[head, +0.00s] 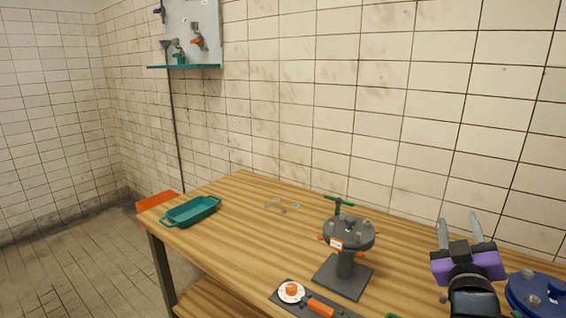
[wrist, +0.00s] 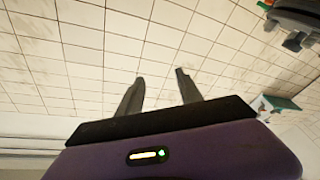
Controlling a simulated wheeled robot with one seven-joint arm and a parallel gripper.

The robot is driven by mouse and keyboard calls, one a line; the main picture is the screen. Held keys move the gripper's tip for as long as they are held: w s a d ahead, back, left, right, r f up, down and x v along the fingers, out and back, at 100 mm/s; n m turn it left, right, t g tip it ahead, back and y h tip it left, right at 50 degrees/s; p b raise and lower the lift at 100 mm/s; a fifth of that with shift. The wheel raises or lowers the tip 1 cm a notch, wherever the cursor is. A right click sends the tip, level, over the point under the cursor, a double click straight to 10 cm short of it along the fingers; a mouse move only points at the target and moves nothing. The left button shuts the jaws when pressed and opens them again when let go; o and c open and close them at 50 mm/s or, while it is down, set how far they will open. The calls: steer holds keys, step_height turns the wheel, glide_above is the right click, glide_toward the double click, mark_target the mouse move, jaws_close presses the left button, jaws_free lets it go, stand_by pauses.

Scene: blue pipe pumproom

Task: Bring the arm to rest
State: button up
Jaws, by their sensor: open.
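My gripper (head: 461,230) is at the right of the head view, raised over the right part of the wooden bench. Its two grey fingers point up and stand apart, with nothing between them. In the wrist view the open fingers (wrist: 158,88) show against the tiled wall, also empty. The purple gripper body sits below them.
The bench (head: 240,215) holds a teal tray (head: 191,211), small metal parts, a dark flanged stand (head: 347,240), and an orange-handled tool (head: 320,307) on a dark mat. A blue round object (head: 535,292) is close right of my gripper. A tool board (head: 190,32) hangs on the wall.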

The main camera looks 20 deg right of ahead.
steer(key=s+a+f+n+t+y, duration=0.2)
steer(key=s+a+f+y, duration=0.35)
steer(key=a, duration=0.45)
steer(key=s+a+f+n+t+y, duration=0.3)
steer(key=s+a+f+y, duration=0.15)
steer(key=s+a, duration=0.35)
steer(key=s+a+f+m+g+y, duration=0.1)
steer(key=s+a+f+g, duration=0.2)
steer(key=s, duration=0.8)
steer(key=s+a+f+m+g+y, duration=0.1)
steer(key=s+a+f+m+g, duration=0.1)
steer(key=s+a+f, duration=0.4)
steer(key=s+a, duration=0.2)
steer(key=s, duration=0.3)
steer(key=shift+s+a+f+g+y, duration=0.2)
steer(key=shift+a+f+g+y, duration=0.1)
steer(key=shift+f+g, duration=0.1)
